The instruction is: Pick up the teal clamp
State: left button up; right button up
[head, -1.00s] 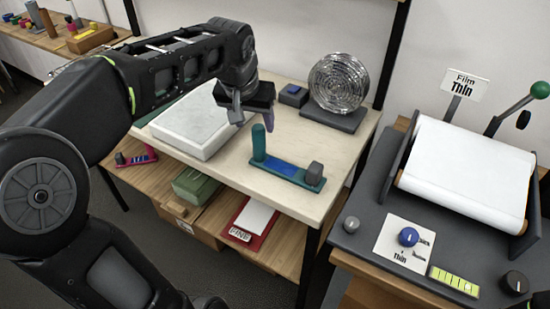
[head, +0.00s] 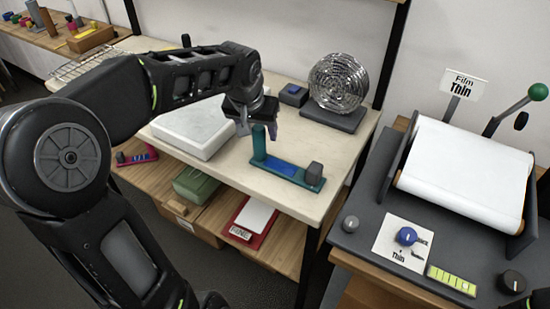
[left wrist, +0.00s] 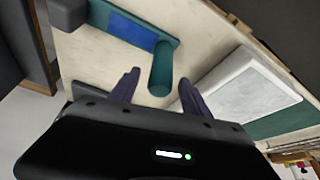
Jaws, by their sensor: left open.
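The teal clamp (head: 290,172) lies on the pale table top (head: 225,172), with an upright teal post at its left end, a blue pad along its bar and a grey block at its right end. My left gripper (head: 258,132) is open and empty, pointing down at the teal post from above and behind. In the left wrist view the post (left wrist: 162,70) shows just beyond and between the two open fingers (left wrist: 157,92). I cannot tell whether a finger touches it. My right gripper is not in view.
A white slab (head: 190,130) lies left of the clamp. A shiny coil (head: 338,82) on a dark base and a small blue-topped box (head: 293,94) stand behind. A film-roll machine (head: 465,185) stands at the right. A magenta clamp (head: 140,157) sits on the lower shelf.

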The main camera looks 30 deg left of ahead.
pick_arm(q)
jog(key=shift+c, duration=0.2)
grip_shut()
dwell(0.3)
dwell(0.8)
